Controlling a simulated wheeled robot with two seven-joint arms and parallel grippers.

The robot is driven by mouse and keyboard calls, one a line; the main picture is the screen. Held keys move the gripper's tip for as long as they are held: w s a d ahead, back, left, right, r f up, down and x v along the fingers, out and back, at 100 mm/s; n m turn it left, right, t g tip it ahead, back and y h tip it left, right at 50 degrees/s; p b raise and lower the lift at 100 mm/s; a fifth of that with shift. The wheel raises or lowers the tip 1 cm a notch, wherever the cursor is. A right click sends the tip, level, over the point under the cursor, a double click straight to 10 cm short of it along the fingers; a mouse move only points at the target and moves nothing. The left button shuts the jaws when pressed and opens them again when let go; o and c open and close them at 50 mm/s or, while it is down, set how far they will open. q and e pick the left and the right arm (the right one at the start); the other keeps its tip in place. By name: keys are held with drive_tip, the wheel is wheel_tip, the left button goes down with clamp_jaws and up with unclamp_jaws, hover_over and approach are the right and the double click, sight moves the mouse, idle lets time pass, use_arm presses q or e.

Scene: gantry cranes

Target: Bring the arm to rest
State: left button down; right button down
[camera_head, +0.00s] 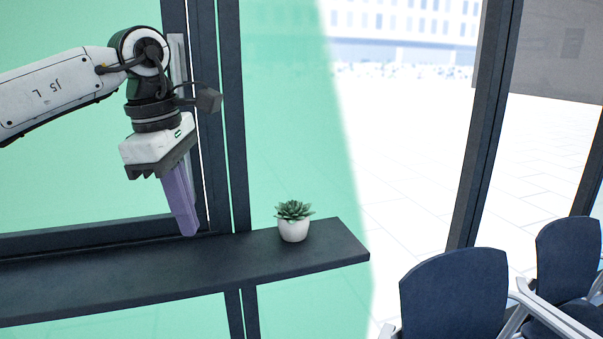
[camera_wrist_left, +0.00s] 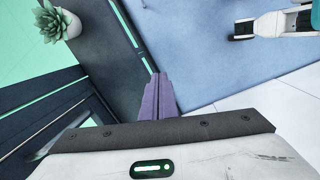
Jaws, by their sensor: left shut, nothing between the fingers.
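My left arm (camera_head: 60,90) comes in from the left in the head view, with the wrist bent so the gripper points down. My left gripper (camera_head: 188,232) has purple fingers that are shut with nothing between them. The fingertips hang over or just in front of the dark shelf, left of the potted plant; whether they touch it I cannot tell. In the left wrist view the shut purple fingers (camera_wrist_left: 158,80) show in the middle. My right gripper is not in view.
A succulent in a white pot (camera_head: 293,228) stands on the dark shelf (camera_head: 320,250) and also shows in the wrist view (camera_wrist_left: 68,22). Dark window posts (camera_head: 233,120) rise behind the gripper. Dark blue chairs (camera_head: 455,295) stand at the lower right.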

use_arm(q)
drive_tip(key=a, duration=0.4)
drive_tip(key=s+d+f+n+h, duration=0.3)
drive_tip(key=d+f+n+h, duration=0.4)
drive_tip(key=d, duration=0.5)
drive_tip(key=s+d+f+n+h, duration=0.2)
drive_tip(key=d+f+n+h, duration=0.2)
drive_tip(key=d+f+h, duration=0.6)
drive_tip(key=w+a+f+n+t+y, duration=0.1)
drive_tip(key=a+f+n+t+y, duration=0.35)
drive_tip(key=n, duration=0.65)
drive_tip(key=a+f+n+t+y, duration=0.1)
drive_tip(key=a+f+n+t, duration=0.5)
drive_tip(key=n, duration=0.4)
drive_tip(key=s+a+f+n+y, duration=0.3)
drive_tip(key=s+a+f+n, duration=0.15)
drive_tip(key=f, duration=0.25)
drive_tip(key=s+a+f+n+y, duration=0.3)
drive_tip(key=a+f+n+y, duration=0.1)
drive_tip(key=a+f+n, duration=0.15)
drive_tip(key=s+a+f+n+g+y, duration=0.2)
drive_tip(key=s+a+f+n, duration=0.15)
drive_tip(key=s+f, duration=0.35)
drive_tip(key=s+a+f+n+g+y, duration=0.25)
drive_tip(key=s+a+f, duration=0.25)
drive_tip(key=s, duration=0.4)
drive_tip(key=w+d+n+t+h, duration=0.1)
drive_tip(key=d+n, duration=0.3)
drive_tip(key=d, duration=0.8)
drive_tip(key=shift+r, duration=0.45)
